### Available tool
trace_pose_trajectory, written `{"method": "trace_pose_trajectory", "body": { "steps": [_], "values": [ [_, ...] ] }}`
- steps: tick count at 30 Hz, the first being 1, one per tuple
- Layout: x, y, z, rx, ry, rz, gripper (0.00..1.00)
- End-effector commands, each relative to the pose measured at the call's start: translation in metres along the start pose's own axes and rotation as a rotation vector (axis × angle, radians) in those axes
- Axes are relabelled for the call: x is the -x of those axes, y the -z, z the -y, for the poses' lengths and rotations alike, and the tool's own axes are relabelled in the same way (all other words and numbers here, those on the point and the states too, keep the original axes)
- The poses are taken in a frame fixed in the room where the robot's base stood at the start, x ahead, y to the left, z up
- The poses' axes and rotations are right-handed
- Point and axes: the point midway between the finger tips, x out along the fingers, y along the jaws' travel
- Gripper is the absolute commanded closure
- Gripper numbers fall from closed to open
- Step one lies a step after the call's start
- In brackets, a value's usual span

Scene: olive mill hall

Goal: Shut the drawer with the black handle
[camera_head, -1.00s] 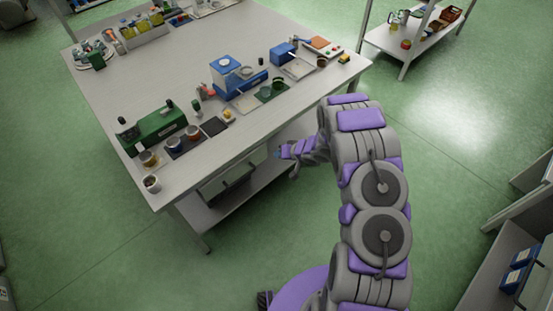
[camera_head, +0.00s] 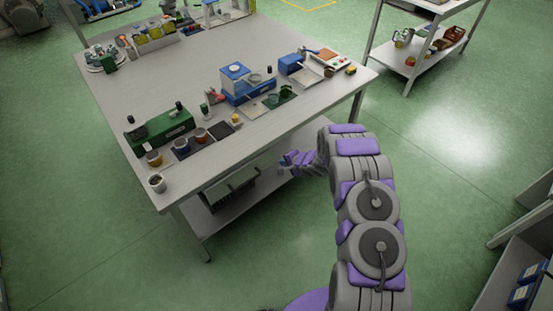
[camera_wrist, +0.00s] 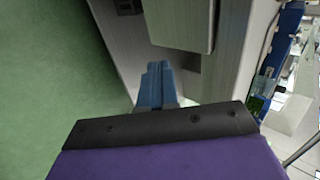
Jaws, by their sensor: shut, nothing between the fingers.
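The drawer unit (camera_head: 228,187) is under the near edge of the long table, left of my gripper. Its pale front shows with a dark bar along the lower part, which looks like the black handle; how far the drawer stands out is hard to tell. My gripper (camera_head: 284,163) is shut and empty, low beside the table's near edge and to the right of the drawer. In the wrist view my blue fingers (camera_wrist: 157,74) are together, pointing at grey panels (camera_wrist: 180,22) under the table. No contact is clear.
The table top (camera_head: 190,85) holds a green machine (camera_head: 160,127), a blue scale (camera_head: 240,84), jars and trays. A shelf rack (camera_head: 400,62) stands at the back right, another at the right edge. Green floor is open around the table.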

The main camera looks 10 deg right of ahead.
Motion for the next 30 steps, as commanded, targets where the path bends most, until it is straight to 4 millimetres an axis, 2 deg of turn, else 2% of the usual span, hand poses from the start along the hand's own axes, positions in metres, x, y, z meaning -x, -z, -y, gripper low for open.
{"method": "trace_pose_trajectory", "body": {
  "steps": [5, 12, 18, 30],
  "values": [
    [-0.03, 0.002, -0.003, -0.001, 0.004, 0.003, 1.0],
    [-0.047, 0.004, 0.02, 0.0, 0.005, 0.002, 1.0],
    [-0.054, 0.002, 0.028, 0.001, 0.004, 0.0, 1.0],
    [-0.053, 0.003, 0.027, -0.002, 0.003, 0.002, 1.0]
  ]
}}
